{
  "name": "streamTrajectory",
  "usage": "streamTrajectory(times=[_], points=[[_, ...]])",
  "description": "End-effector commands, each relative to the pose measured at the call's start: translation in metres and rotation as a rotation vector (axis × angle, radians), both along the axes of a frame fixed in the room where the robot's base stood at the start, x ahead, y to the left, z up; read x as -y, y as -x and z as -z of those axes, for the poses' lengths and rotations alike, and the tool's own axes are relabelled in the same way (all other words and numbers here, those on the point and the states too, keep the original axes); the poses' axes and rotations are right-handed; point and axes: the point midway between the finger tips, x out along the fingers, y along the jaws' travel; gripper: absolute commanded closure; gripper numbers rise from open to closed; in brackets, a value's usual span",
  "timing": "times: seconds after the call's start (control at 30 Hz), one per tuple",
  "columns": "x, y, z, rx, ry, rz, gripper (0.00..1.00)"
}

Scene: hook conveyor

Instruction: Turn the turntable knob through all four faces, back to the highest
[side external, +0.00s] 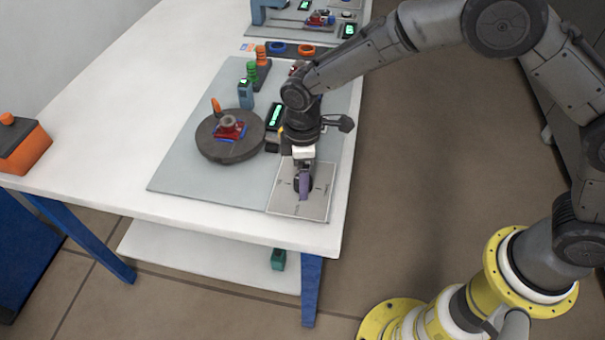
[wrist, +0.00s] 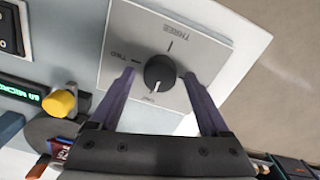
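The knob (wrist: 159,73) is a round black dial with a white pointer, on a pale square plate (wrist: 205,50). The pointer is toward the bottom of the wrist view, near a small label that is hard to read. The labels TWO and THREE show at left and top. My gripper (wrist: 160,75) is open, its purple fingers on either side of the knob, with gaps between. In the side view my gripper (side external: 304,187) is over the plate (side external: 312,207) and hides the knob. The dark round turntable (side external: 230,154) carries a red and blue part (side external: 230,129) with a grey ring.
A small green display (side external: 274,116) and a blue-grey device (side external: 245,95) stand behind the plate. Green and orange stacked pieces (side external: 263,62) are further back. A yellow button (wrist: 60,103) is near my gripper. The white table (side external: 120,120) is mostly clear at left.

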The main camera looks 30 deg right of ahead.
Motion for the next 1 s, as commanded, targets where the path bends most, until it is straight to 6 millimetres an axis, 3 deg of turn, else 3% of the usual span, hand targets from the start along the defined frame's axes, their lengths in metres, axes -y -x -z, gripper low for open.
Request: streamTrajectory(times=[0.27, 0.43, 1.0], points=[[0.0, 0.0, 0.0, -0.001, 0.0, 0.002, 0.17], [0.0, 0.0, -0.011, 0.0, -0.001, 0.003, 0.17], [0.0, -0.001, -0.12, 0.003, -0.002, 0.002, 0.17]])
